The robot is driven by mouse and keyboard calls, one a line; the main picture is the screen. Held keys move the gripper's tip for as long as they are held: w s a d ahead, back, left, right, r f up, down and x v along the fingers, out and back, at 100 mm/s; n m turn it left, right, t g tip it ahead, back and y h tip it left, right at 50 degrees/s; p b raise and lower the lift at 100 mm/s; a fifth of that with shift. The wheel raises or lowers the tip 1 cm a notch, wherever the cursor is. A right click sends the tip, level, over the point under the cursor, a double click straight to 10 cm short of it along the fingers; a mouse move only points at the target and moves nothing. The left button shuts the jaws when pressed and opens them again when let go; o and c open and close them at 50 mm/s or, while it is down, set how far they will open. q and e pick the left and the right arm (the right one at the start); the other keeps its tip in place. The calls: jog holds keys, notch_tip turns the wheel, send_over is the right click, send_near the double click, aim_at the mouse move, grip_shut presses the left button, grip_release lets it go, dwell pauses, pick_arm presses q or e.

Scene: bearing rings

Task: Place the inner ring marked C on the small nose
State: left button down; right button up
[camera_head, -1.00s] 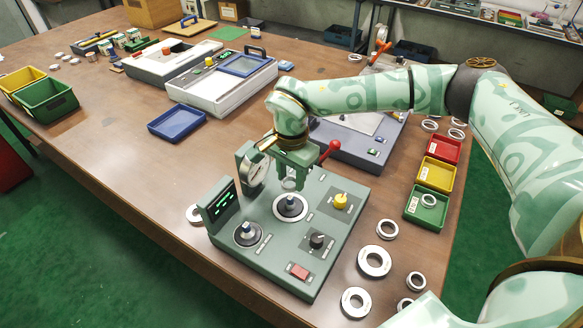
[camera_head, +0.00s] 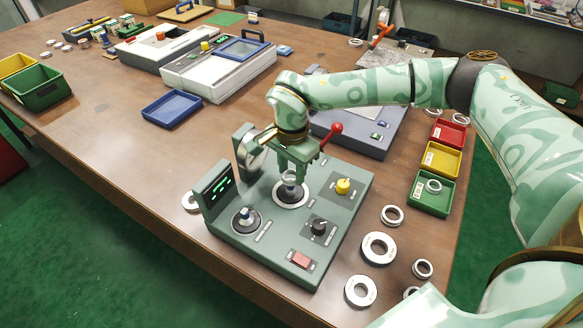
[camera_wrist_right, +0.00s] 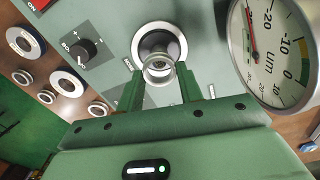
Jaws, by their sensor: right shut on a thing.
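My right gripper (camera_head: 290,176) is shut on a small metal inner ring (camera_wrist_right: 158,70); the letter on the ring cannot be read. My left gripper is not in view.
A dial gauge (camera_wrist_right: 275,50) is close beside the right gripper. A red-knobbed lever (camera_head: 336,128) rises behind it. Several loose rings, including a large one (camera_head: 379,249), lie right of the console. A green tray (camera_head: 433,205) holds one ring.

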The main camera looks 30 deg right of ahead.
jog(key=shift+f, duration=0.15)
jog(key=shift+f+b, duration=0.85)
jog(key=shift+f, duration=1.3)
jog(key=o, duration=1.1)
notch_tip(320, 180, up, 16)
jog(key=p, duration=0.4)
jog(key=shift+r, duration=0.15)
